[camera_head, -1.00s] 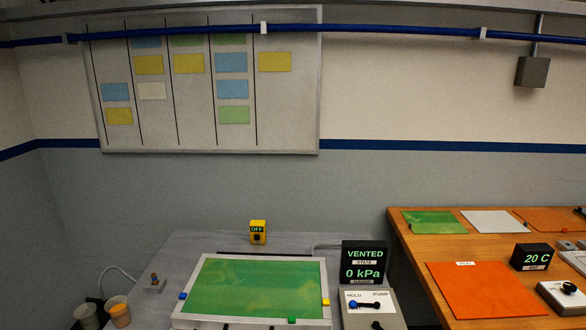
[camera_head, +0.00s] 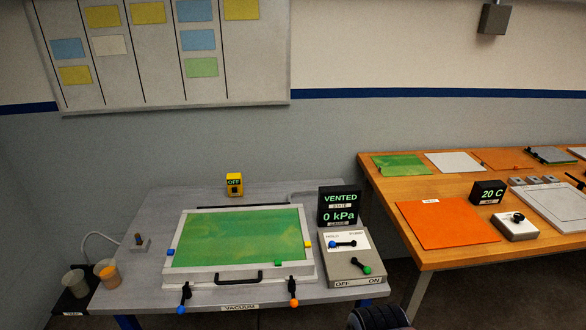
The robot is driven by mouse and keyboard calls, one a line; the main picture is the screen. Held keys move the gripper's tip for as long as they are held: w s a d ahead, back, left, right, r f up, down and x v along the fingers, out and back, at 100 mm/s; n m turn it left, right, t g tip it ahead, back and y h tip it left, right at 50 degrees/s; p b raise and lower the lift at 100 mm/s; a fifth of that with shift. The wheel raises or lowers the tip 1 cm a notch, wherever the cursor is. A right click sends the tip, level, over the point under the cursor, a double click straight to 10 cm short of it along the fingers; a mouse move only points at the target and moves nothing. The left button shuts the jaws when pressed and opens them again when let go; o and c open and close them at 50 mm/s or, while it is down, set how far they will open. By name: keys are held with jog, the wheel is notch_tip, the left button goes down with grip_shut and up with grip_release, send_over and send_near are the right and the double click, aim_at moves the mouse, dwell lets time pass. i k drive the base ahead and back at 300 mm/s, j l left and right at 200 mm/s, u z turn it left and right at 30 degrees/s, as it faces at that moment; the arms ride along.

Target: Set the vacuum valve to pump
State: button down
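A pale control box (camera_head: 347,272) stands at the right end of the grey bench. On its upper panel, the valve lever (camera_head: 344,244) has a blue knob at its left end and lies roughly level below the words HOLD and PUMP. A second lever (camera_head: 361,266) with a green knob sits below it, above the words OFF and ON. The black display (camera_head: 339,206) behind the box reads VENTED and 0 kPa. My gripper's fingers are not in view, and nothing touches the levers.
A flat framed tray (camera_head: 240,240) with a green sheet and clamps lies left of the box. Cups (camera_head: 106,270) stand at far left. The wooden table (camera_head: 395,222) at right holds an orange sheet (camera_head: 446,224). A dark ribbed part (camera_head: 378,318) shows at the bottom edge.

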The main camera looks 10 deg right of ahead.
aim_at(332, 243)
jog(key=i+l, duration=0.3)
jog(key=l, duration=0.15)
jog(key=i+l, duration=0.3)
jog(key=l, duration=0.15)
jog(key=i+l, duration=0.35)
jog(key=l+z, duration=0.05)
jog(key=l, duration=0.05)
